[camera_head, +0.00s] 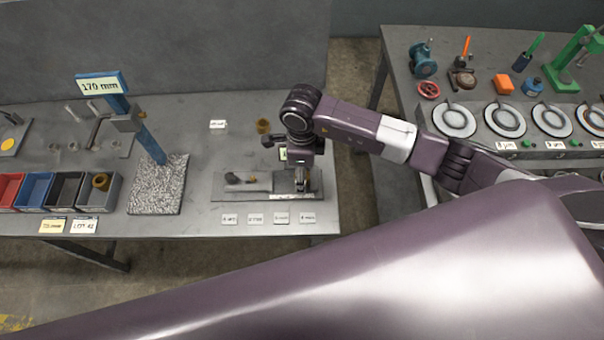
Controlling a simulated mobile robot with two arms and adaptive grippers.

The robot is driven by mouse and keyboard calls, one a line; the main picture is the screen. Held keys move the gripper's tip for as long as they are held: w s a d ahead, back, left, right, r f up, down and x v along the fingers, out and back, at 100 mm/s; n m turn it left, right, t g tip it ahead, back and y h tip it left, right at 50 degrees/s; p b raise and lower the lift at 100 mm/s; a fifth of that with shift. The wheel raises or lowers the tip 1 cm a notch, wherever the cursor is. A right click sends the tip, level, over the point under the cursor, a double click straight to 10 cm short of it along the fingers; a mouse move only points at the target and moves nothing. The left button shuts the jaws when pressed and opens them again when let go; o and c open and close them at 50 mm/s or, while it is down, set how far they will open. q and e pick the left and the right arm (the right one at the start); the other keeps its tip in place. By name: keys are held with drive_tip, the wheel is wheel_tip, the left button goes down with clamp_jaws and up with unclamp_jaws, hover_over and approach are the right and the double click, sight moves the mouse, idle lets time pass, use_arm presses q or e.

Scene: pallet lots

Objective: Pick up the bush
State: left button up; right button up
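A small brass-coloured bush (263,126) stands on the grey left table, behind a flat fixture plate (225,195). A similar brass-coloured ring (101,181) shows in the rightmost grey bin. My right gripper (302,186) points down over the right end of the fixture plate, to the right of and nearer than the standing bush, apart from it. Its fingers are small and partly hidden by the wrist, so I cannot tell whether they are open or hold anything. My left gripper is not in view.
A blue stand marked 170 mm (101,85) rises from a speckled block (157,185). Red, blue and dark bins (37,191) stand at left. Small label cards lie along the front. A second table (400,60) with several round gauges and tools is at right, across a floor gap.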

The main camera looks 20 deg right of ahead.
drive_tip(key=shift+f, duration=0.2)
clamp_jaws()
idle(0.3)
drive_tip(key=shift+r, duration=0.15)
